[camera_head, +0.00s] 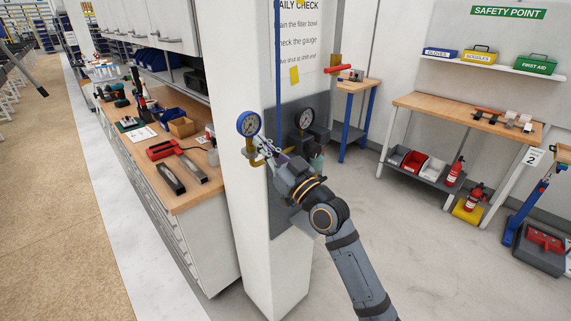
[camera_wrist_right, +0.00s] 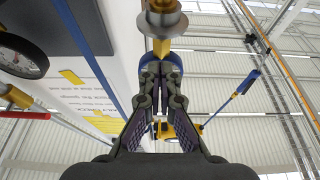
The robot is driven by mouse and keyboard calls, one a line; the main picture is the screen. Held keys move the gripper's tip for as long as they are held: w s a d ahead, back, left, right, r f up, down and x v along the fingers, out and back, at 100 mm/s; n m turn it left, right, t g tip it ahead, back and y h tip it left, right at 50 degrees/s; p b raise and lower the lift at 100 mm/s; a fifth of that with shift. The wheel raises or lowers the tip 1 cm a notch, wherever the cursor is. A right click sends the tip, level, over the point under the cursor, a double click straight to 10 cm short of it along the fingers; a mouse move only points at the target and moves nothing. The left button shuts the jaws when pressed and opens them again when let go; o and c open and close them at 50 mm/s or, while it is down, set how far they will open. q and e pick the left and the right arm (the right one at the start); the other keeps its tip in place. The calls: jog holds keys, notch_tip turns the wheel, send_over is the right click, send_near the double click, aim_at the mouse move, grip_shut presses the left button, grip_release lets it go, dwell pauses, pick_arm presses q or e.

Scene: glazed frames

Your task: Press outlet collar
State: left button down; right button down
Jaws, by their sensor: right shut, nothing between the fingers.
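A round metal collar (camera_wrist_right: 163,27) with a brass stem below it shows at the top middle of the wrist view, just beyond my right fingertips. In the head view, small brass and metal fittings (camera_head: 251,155) sit below a blue-rimmed gauge (camera_head: 248,124) on the white column. My right gripper (camera_head: 267,150) reaches these fittings from the right and partly hides them. In the wrist view my right gripper (camera_wrist_right: 160,68) is shut and empty, its tips close to the brass stem; I cannot tell whether they touch. My left gripper is not seen.
A dark gauge (camera_head: 305,118) stands on a grey plate (camera_head: 290,205) close to my right wrist. A blue pipe (camera_head: 278,60) runs down the column (camera_head: 250,50). A cluttered workbench (camera_head: 196,190) stands left, another bench (camera_head: 450,112) right.

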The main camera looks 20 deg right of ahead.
jog(key=p+v, duration=0.6)
jog(key=v, duration=0.4)
